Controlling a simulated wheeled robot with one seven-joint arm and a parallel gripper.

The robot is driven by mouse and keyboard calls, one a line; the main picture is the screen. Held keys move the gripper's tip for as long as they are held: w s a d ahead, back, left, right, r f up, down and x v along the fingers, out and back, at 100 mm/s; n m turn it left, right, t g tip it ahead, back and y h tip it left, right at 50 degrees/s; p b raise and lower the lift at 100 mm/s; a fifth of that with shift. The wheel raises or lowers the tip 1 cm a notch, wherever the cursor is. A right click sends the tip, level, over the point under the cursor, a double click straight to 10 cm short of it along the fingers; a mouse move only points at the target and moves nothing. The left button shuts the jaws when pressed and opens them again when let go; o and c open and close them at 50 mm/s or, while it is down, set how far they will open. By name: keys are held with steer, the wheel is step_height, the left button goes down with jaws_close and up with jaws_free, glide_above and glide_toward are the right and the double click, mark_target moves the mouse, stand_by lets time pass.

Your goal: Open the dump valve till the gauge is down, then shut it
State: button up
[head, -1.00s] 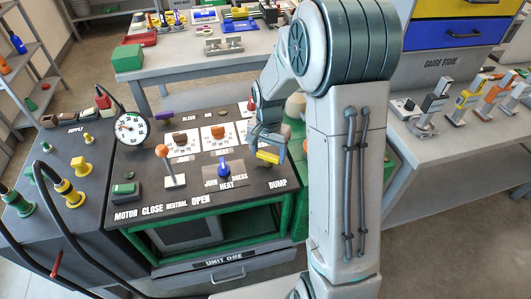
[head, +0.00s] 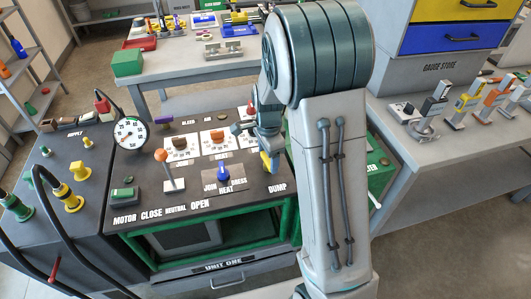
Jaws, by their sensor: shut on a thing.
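The dump valve is a yellow lever (head: 268,163) at the right side of the dark console top, above the white DUMP label. It now points toward the front edge of the console. My gripper (head: 268,151) reaches down onto the lever from above and is shut on it; the fingers hide part of it. The gauge (head: 130,132) is a round white dial at the back left of the console. Its needle is too small to read surely.
An orange-knobbed lever (head: 165,166) and a blue selector (head: 223,174) stand left of the valve. White panels with orange and brown knobs lie behind them. My arm covers the console's right side. A grey bench (head: 462,148) with several clamps stands at the right.

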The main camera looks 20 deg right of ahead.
mark_target(267, 158)
steer(key=shift+w+a+r, duration=0.1)
steer(key=shift+w, duration=0.05)
stand_by(0.4)
steer(key=o, duration=1)
step_height(267, 158, up, 14)
steer(key=shift+f, duration=0.1)
